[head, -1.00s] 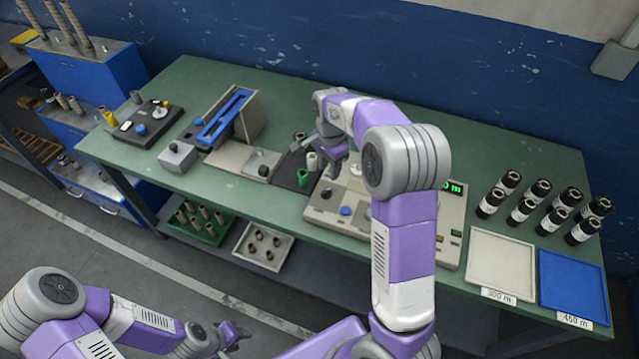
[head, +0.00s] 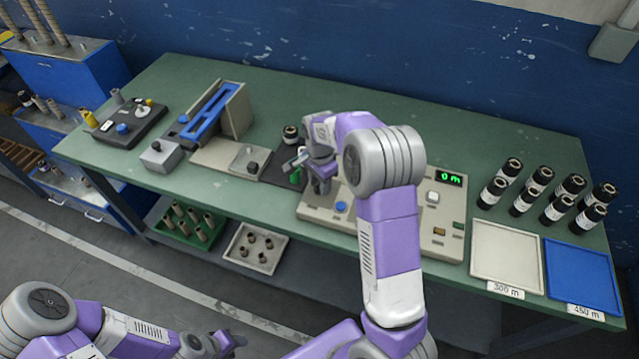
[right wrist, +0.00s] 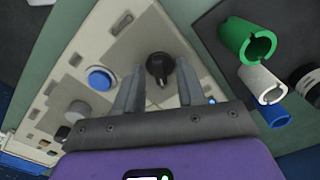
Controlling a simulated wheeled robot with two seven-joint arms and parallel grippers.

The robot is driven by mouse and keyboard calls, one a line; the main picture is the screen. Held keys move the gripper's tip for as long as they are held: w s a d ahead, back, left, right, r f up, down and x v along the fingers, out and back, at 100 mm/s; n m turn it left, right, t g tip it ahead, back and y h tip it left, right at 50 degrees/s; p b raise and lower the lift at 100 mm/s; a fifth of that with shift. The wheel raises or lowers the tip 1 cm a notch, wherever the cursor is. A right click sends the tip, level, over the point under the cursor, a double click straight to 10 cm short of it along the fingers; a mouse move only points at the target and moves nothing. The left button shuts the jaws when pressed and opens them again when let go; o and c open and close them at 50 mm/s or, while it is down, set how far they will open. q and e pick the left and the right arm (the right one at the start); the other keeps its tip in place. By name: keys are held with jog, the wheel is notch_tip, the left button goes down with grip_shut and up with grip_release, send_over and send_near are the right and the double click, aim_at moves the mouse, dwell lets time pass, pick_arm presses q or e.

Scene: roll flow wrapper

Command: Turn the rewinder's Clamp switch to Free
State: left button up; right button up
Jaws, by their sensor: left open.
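The rewinder (head: 316,208) is the beige panel on the green table, with a green "0 m" display (head: 449,178). A black rotary knob (right wrist: 159,66) sits on its panel in the right wrist view, beside a blue button (right wrist: 100,79). I cannot read its label or which setting it points to. My right gripper (right wrist: 160,78) is open, one finger on each side of the knob, with gaps showing. In the head view my right gripper (head: 319,182) is low over the rewinder's left end and hides the knob. My left gripper (head: 228,343) is open, low in front of the table.
Several black rolls stand at the table's right, behind a white tray (head: 506,258) and a blue tray (head: 582,275). A blue-railed device (head: 208,115) stands to the left.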

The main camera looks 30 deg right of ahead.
grip_shut()
jog(key=shift+n, duration=0.3)
jog(key=shift+n+p, duration=0.75)
jog(key=shift+n, duration=0.15)
jog(key=n+p, duration=0.1)
jog(key=n, duration=0.1)
jog(key=shift+n, duration=0.3)
jog(key=n+p, duration=0.1)
jog(key=n, duration=0.2)
jog(key=shift+n, duration=0.3)
jog(key=shift+n+p, duration=0.45)
jog(key=shift+n, duration=1.05)
